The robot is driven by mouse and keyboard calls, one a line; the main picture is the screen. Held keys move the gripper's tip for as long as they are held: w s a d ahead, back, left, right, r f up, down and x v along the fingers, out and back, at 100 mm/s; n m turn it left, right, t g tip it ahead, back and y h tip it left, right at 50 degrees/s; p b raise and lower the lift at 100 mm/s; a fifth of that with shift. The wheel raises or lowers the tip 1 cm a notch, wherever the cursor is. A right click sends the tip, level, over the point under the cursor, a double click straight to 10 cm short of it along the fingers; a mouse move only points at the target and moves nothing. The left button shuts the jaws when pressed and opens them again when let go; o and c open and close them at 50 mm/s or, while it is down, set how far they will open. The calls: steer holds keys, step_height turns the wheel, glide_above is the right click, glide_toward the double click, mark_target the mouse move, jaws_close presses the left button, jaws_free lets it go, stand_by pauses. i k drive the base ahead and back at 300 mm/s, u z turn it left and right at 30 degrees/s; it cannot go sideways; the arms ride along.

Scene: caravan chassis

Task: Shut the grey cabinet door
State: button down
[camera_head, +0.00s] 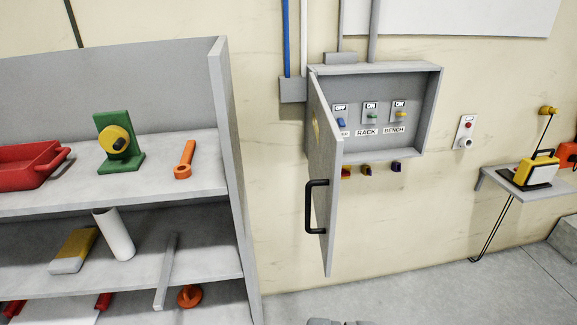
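The grey cabinet (433,105) is fixed to the cream wall. Its grey door (327,160) stands wide open, hinged on the left side and swung out toward me. A black bar handle (309,207) sits on the door's lower outer part. Inside the cabinet are several labelled switches with blue, green and yellow levers. A small grey shape at the bottom edge, below the door, seems to be the tip of my gripper (338,321). It is apart from the door, and most of it is out of frame; its fingers cannot be made out.
A grey shelf unit (229,165) with tools and a red tray (28,165) stands at left, close to the door. Several knobs (367,170) sit under the cabinet. At right is a small wall shelf (545,190) with a yellow device. The floor (440,292) below is clear.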

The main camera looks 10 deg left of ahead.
mark_target(326, 141)
steer(key=u, duration=0.1)
steer(key=i, duration=1)
steer(key=z, duration=0.1)
